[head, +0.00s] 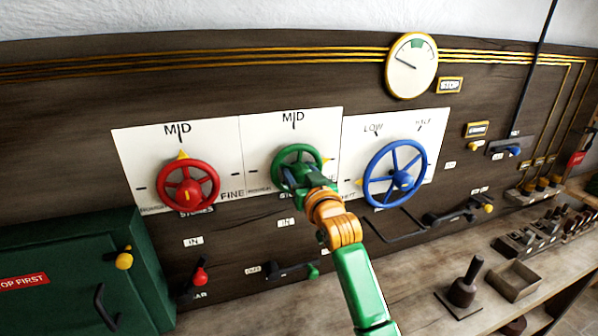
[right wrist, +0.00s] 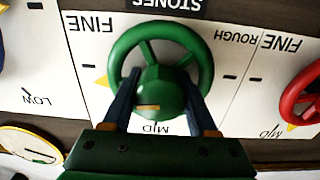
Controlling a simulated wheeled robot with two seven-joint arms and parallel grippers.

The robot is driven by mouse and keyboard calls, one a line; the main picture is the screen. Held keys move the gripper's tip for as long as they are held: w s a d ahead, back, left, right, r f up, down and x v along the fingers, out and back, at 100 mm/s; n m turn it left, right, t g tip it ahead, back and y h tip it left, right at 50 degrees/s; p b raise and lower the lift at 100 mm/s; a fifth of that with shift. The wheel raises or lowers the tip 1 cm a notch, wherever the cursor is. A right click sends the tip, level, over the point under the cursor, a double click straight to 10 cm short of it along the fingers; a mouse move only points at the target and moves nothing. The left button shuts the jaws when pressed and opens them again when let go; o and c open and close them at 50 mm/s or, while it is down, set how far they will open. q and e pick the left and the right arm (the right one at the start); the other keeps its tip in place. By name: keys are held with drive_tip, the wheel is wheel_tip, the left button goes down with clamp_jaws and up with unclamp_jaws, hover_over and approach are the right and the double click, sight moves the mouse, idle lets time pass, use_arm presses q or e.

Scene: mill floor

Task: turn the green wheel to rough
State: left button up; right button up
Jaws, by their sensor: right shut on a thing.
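The green wheel (head: 289,152) is mounted on the middle white plate, between the red and blue wheels. It also shows in the right wrist view (right wrist: 206,58), upside down. Its yellow pointer (head: 326,160) sticks out to the right in the head view, on the FINE side, near a tick; MID is at the top of the plate. ROUGH (right wrist: 235,38) is on the opposite side, readable in the right wrist view. My right gripper (right wrist: 157,102) is shut on the wheel's hub, one finger on each side. My left gripper is out of view.
The red wheel (head: 188,186) is close on the left, its pointer at MID. The blue wheel (head: 398,174) is close on the right. A round gauge (head: 411,66) hangs above. Levers stick out below, and a green cabinet (head: 85,280) stands at lower left.

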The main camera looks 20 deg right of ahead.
drive_tip(key=n, duration=0.4)
drive_tip(key=shift+n, duration=0.3)
drive_tip(key=n, duration=0.4)
drive_tip(key=shift+n, duration=0.3)
drive_tip(key=n, duration=0.4)
drive_tip(key=shift+n, duration=0.3)
drive_tip(key=n, duration=0.3)
drive_tip(key=shift+n, duration=0.3)
drive_tip(key=n, duration=0.4)
drive_tip(key=shift+n, duration=0.4)
drive_tip(key=n, duration=0.4)
drive_tip(key=shift+y, duration=0.3)
drive_tip(key=n, duration=0.5)
drive_tip(key=shift+f+n, duration=0.1)
drive_tip(key=shift+n, duration=1.6)
